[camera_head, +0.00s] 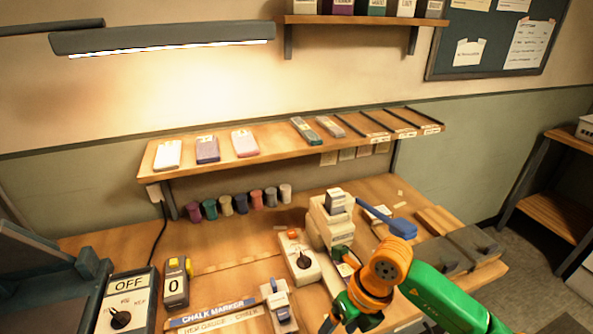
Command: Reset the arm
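My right arm (440,296) comes in from the lower right, green with an orange joint, bent over the front right of the bench. Its wrist end (350,308), dark with orange and green parts, hangs low near the bottom edge. The fingers cannot be made out clearly, so I cannot tell whether that gripper is open or shut, or whether it holds anything. My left arm and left gripper are not in view.
The wooden bench (235,262) holds a cream device (330,222), a knob box (298,258), a yellow-grey counter (176,282) and an OFF dial box (124,303). Several coloured cylinders stand under a raised shelf (274,143) with blocks on it. Grey blocks (474,245) lie right.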

